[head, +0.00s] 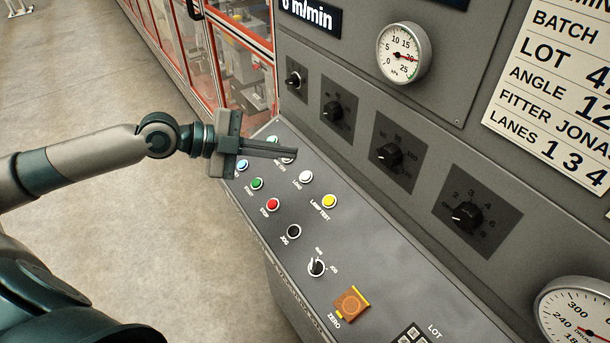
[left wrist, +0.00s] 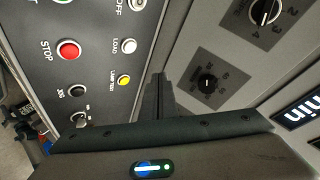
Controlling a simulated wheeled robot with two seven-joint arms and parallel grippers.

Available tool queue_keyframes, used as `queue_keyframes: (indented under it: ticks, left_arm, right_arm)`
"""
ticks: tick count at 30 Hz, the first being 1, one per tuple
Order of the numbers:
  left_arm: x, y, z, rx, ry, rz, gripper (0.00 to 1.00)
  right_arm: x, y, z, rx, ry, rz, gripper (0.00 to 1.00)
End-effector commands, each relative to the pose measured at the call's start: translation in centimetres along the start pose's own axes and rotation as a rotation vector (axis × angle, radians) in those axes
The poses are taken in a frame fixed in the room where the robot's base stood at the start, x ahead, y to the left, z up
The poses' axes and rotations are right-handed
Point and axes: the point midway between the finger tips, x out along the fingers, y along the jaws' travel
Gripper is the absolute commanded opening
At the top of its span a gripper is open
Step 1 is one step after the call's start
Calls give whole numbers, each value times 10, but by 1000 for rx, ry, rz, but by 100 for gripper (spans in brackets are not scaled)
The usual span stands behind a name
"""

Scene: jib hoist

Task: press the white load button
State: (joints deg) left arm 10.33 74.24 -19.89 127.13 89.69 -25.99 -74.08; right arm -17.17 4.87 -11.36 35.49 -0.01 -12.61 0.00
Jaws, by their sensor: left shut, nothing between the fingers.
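The white load button (head: 306,176) sits on the sloped grey control panel (head: 350,226), labelled LOAD. It also shows in the left wrist view (left wrist: 129,46), above the yellow lamp test button (left wrist: 124,80). My left gripper (head: 294,154) is shut and empty. In the head view its fingertips appear just above and left of the load button, over another pale control that they partly cover. In the left wrist view the fingers (left wrist: 159,78) are to the right of the load button, apart from it. My right gripper is not in view.
Beside the load button are the yellow lamp test button (head: 329,201), the red stop button (head: 272,204) and the green start button (head: 257,183). A black jog button (head: 294,231) and an orange zero control (head: 351,303) lie nearer. The upright panel with knobs (head: 388,154) rises behind.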

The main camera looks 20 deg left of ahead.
Motion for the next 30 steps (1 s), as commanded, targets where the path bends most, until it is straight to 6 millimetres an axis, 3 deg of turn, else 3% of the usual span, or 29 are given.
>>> queue_keyframes:
  ticks: [8, 15, 30]
  left_arm:
    - [24, 17, 17, -3, 0, 0, 0]
    - [39, 29, 29, 0, 0, -1, 0]
    - [43, 31, 32, -1, -1, 1, 0]
  right_arm:
    - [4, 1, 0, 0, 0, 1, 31]
    - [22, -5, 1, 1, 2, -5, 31]
    - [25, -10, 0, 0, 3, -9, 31]
